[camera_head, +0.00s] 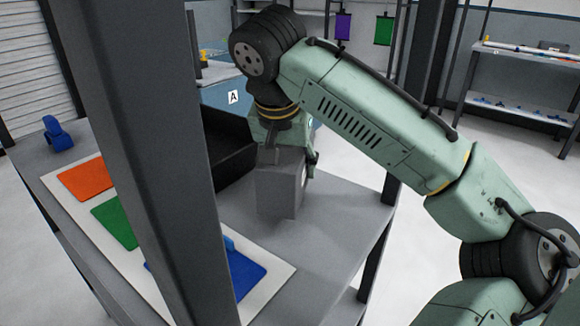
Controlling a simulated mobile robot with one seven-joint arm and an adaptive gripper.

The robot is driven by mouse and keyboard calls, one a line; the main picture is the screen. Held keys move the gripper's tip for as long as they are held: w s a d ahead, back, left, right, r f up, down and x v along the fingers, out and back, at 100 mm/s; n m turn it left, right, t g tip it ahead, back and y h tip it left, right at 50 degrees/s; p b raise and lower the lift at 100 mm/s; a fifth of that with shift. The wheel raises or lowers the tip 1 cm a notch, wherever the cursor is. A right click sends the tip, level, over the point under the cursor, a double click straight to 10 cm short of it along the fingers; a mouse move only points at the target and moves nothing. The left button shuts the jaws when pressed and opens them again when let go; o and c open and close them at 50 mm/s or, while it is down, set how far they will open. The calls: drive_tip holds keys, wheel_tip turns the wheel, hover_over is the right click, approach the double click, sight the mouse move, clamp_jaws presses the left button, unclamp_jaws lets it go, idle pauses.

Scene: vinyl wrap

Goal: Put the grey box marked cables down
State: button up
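A grey box (277,192) is upright below my gripper (285,150), over the right part of the grey table (340,215). My gripper points down and its fingers are around the top of the box. One finger shows at the box's right side; the other is hidden. The gripper looks shut on the box. The box's bottom is at or just above the table top; I cannot tell whether they touch. No cables marking can be read on the faces in view.
A dark open bin (232,150) stands just left of the box. A white board (275,275) with orange (86,180), green (113,222) and blue (245,272) patches lies in front. A blue object (57,135) sits far left. A dark post crosses the view. Table right of the box is clear.

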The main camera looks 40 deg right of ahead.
drive_tip(key=shift+w+d, duration=0.7)
drive_tip(key=shift+w, duration=0.1)
drive_tip(key=shift+w+d+f, duration=0.1)
drive_tip(key=shift+f, duration=0.05)
drive_tip(key=shift+f+p, duration=0.5)
drive_tip(key=shift+f, duration=1.15)
drive_tip(key=shift+f, duration=0.2)
drive_tip(key=o, duration=1.8)
drive_tip(key=shift+c, duration=0.2)
drive_tip(key=shift+r, duration=0.1)
